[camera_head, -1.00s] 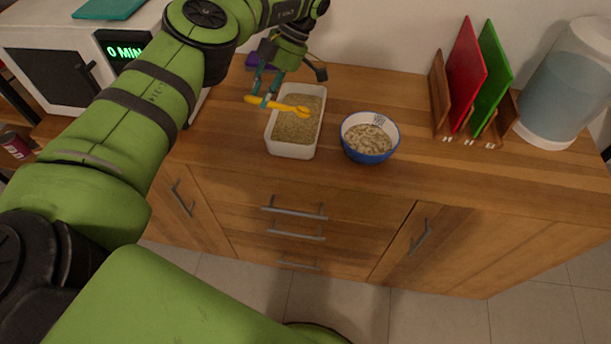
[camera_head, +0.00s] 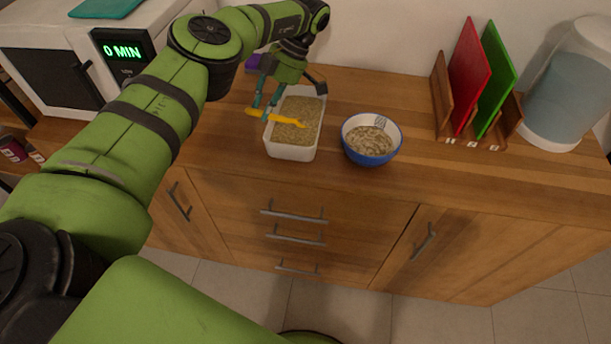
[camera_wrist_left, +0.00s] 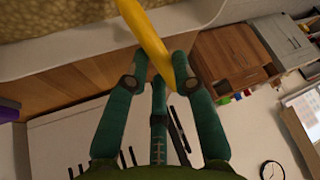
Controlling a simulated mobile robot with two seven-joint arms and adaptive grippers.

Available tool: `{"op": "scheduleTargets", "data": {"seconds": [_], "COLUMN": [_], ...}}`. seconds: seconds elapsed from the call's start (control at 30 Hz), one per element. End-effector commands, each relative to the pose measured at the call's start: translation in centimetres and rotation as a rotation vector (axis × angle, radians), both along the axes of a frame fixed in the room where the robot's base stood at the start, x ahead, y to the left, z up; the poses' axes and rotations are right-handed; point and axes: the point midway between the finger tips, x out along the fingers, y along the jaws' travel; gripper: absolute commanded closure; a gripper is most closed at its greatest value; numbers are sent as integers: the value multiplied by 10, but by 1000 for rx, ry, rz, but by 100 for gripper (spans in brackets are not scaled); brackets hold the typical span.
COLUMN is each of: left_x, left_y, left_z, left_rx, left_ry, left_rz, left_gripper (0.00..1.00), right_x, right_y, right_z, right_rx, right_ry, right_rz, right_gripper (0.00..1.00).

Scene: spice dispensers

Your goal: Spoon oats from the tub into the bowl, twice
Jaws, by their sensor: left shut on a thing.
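My left gripper (camera_head: 263,109) is shut on a yellow spoon (camera_head: 276,117) at the left side of the tub. In the left wrist view the fingers (camera_wrist_left: 157,85) pinch the spoon handle (camera_wrist_left: 148,38). The white tub (camera_head: 291,153) of oats (camera_head: 303,110) stands on the counter. The spoon's bowl end is over or in the oats; I cannot tell whether it touches them or carries any. The blue and white bowl (camera_head: 371,158) stands to the right of the tub with pale oats (camera_head: 369,140) inside. My right gripper is not in view.
A wooden rack (camera_head: 440,95) with a red board (camera_head: 468,75) and a green board (camera_head: 497,80) stands right of the bowl. A water dispenser (camera_head: 561,95) is farther right. A microwave (camera_head: 60,60) is at the left. The counter front (camera_head: 440,165) is clear.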

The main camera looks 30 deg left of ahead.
Motion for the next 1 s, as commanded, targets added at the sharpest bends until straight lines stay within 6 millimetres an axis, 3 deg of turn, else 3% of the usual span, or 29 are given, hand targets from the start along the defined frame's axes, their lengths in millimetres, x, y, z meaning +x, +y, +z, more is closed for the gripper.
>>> {"op": "scheduleTargets", "data": {"seconds": [0.57, 1.0], "left_x": [0, 0], "left_y": [0, 0], "left_z": [2, 27], "left_rx": [1, 1], "left_ry": [-1, -1], "left_rz": [-1, -1], "left_gripper": [100, 100], "right_x": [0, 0], "right_y": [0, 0], "right_z": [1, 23], "right_rx": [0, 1], "right_ry": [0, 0], "right_rz": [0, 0], "right_gripper": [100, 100]}}
